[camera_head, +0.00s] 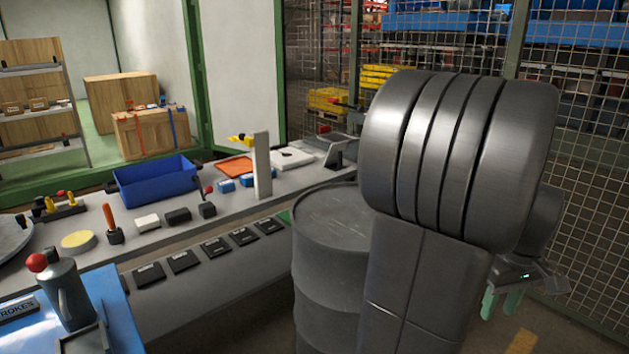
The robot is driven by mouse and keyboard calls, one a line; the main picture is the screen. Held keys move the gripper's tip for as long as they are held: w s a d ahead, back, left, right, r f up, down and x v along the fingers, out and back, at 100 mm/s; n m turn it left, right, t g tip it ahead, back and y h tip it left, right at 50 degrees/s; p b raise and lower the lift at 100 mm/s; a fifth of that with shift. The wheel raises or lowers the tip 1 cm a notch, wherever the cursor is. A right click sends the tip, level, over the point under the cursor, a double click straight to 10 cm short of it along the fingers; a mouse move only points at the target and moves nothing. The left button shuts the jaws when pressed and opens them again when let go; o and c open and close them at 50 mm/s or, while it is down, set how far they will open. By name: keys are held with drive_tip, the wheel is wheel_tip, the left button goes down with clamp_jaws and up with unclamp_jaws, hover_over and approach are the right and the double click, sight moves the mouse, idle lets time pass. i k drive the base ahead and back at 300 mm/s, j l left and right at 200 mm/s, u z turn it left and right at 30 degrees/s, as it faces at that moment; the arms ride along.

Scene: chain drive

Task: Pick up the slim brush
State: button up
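A slim upright piece with an orange handle (108,217) stands in a small dark block on the grey bench at left. It may be the slim brush, but no bristles show and I cannot tell for sure. My gripper (501,303) hangs at the far right, beyond my large grey arm, far from the bench. Its two green fingers point down with a gap between them, and nothing shows between them. My arm hides part of the gripper.
The grey bench (250,205) holds a blue bin (155,183), a yellow disc (78,241), small blocks and a white upright post (262,165). A dark drum (325,265) stands between bench and arm. A red-knobbed grey piece (65,290) stands front left. Wire fencing (590,200) is at right.

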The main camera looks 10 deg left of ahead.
sight(106, 207)
drive_tip(key=i+j+u, duration=0.1)
drive_tip(key=u, duration=0.35)
drive_tip(key=i+u, duration=0.35)
drive_tip(key=u, duration=0.15)
drive_tip(key=i+l+u, duration=0.1)
drive_tip(key=u, duration=0.35)
drive_tip(key=i+l+u, duration=0.15)
drive_tip(key=i+u, duration=0.15)
drive_tip(key=u, duration=0.2)
drive_tip(key=i+l+u, duration=0.15)
drive_tip(key=i+u, duration=0.3)
drive_tip(key=i+l+u, duration=0.2)
drive_tip(key=u, duration=0.25)
drive_tip(key=i+l+u, duration=0.25)
drive_tip(key=u, duration=0.15)
drive_tip(key=i+l+u, duration=0.2)
drive_tip(key=l+u, duration=0.25)
drive_tip(key=i+l+u, duration=0.2)
drive_tip(key=l, duration=0.25)
drive_tip(key=l+u, duration=0.15)
drive_tip(key=l, duration=0.35)
